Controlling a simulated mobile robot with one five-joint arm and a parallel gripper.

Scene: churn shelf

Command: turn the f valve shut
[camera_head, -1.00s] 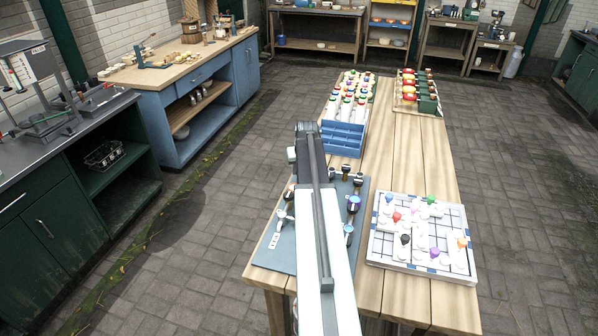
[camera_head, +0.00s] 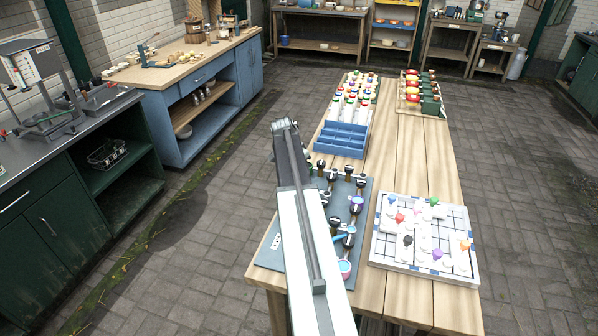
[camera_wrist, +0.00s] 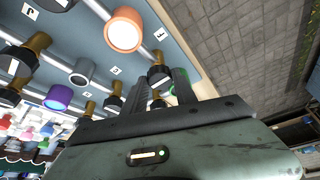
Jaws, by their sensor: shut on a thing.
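The valve panel (camera_head: 357,222) is a blue-grey board on the near left of the wooden table, with several dark knobs and coloured caps. In the wrist view, a label that looks like F (camera_wrist: 160,33) sits beside a large pipe cap with an orange-pink face (camera_wrist: 124,30). My gripper (camera_wrist: 158,88) reaches onto the panel near its edge, its two fingers shut around a black valve handle (camera_wrist: 158,74) on a brass stem. I cannot tell for sure which letter belongs to this handle. In the head view my arm hides the gripper and part of the panel.
A white grid board (camera_head: 425,240) with coloured pieces lies right of the panel. A blue rack (camera_head: 341,139) with bottles stands behind it. The floor left of the table is clear.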

